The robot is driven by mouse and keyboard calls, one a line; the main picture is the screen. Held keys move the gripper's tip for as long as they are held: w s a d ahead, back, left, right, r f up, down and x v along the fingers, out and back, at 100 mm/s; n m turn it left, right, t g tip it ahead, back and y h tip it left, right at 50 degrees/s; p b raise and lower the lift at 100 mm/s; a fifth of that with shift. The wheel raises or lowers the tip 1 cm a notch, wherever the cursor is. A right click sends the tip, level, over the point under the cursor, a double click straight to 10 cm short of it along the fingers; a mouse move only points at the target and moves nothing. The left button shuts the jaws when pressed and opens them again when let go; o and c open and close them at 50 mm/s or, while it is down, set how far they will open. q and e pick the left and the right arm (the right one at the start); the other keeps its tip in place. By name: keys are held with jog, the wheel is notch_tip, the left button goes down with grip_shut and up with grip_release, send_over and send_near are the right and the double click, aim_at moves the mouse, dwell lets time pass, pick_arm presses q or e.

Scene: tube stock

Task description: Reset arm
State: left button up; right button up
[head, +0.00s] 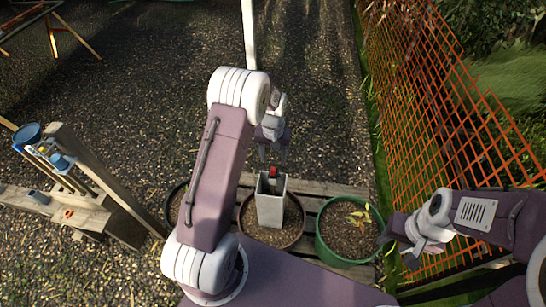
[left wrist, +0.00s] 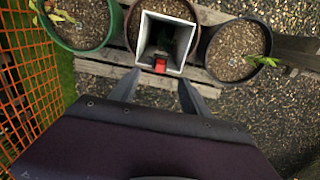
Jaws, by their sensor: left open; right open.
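An upright, square, light grey tube (head: 270,208) stands in the brown middle pot (head: 301,226). A red-topped item (head: 272,172) shows at its mouth. In the left wrist view I look down into the tube's open top (left wrist: 184,47), with the red piece (left wrist: 160,66) at its near edge and a dark inside. My left gripper (head: 273,160) is open and empty, just above and behind the tube's mouth. Its two fingers (left wrist: 159,86) are spread apart in the left wrist view. My right gripper (head: 384,238) is open, beside the green pot (head: 322,248) at the right.
The pots stand on a wooden pallet (head: 335,190); a dark pot (head: 171,207) is partly hidden behind my left arm. A wooden stand (head: 84,214) with blue-topped pieces is at the left. An orange mesh fence (head: 430,90) runs along the right. Open gravel lies behind.

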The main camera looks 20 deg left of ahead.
dwell(0.3)
pick_arm(q)
jog(key=s+d+r+m+t, duration=0.1)
jog(key=s+d+r, duration=0.1)
jog(key=r, duration=0.4)
jog(key=s+d+r+t, duration=0.1)
jog(key=s+d+r, duration=0.1)
jog(key=r, duration=0.3)
jog(key=s+d+f+m, duration=0.1)
jog(key=s, duration=1.4)
jog(key=shift+f+m+g, duration=0.3)
jog(key=shift+f+g, duration=0.05)
jog(key=shift+g, duration=0.05)
jog(key=shift+d, duration=0.1)
